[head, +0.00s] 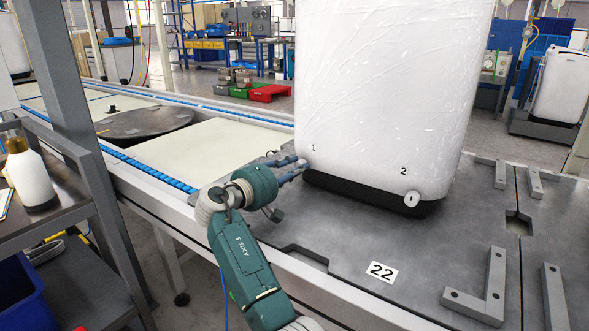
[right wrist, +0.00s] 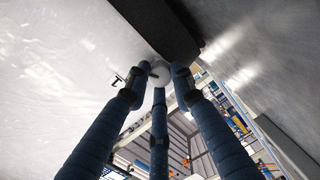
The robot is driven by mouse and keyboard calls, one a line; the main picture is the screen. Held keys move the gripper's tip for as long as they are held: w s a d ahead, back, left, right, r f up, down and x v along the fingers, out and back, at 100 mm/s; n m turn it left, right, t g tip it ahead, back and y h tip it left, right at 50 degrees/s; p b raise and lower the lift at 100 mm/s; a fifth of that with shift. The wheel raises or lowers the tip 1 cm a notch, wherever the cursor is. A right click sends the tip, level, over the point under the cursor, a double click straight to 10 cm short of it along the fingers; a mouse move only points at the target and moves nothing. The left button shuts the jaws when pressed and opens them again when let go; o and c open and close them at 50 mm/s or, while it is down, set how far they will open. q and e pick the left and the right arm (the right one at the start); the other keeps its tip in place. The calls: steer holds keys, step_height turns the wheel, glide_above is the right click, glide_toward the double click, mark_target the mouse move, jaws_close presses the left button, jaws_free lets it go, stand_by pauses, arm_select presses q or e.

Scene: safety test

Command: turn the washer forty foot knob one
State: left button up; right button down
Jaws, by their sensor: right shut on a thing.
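The washer (head: 390,85) is a tall white body on a dark base, standing on a grey plate in the head view. Its foot knobs are marked 1 and 2 near its lower edge. Knob two (head: 411,198) is round and white, with a dark slot. My right gripper (head: 291,168) is at the washer's lower left corner, by the mark 1. In the right wrist view its three blue fingers close around the white round knob one (right wrist: 160,74), next to the dark base. The fingers partly hide this knob. My left gripper is out of view.
A conveyor with pale panels (head: 210,145) and a round dark disc (head: 145,121) runs behind. A shelf with a white bottle (head: 30,175) stands at left.

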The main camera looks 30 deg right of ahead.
steer(key=c, duration=1.5)
jaws_free()
steer(key=shift+w, duration=0.1)
steer(key=v, duration=1.2)
steer(key=shift+f, duration=0.1)
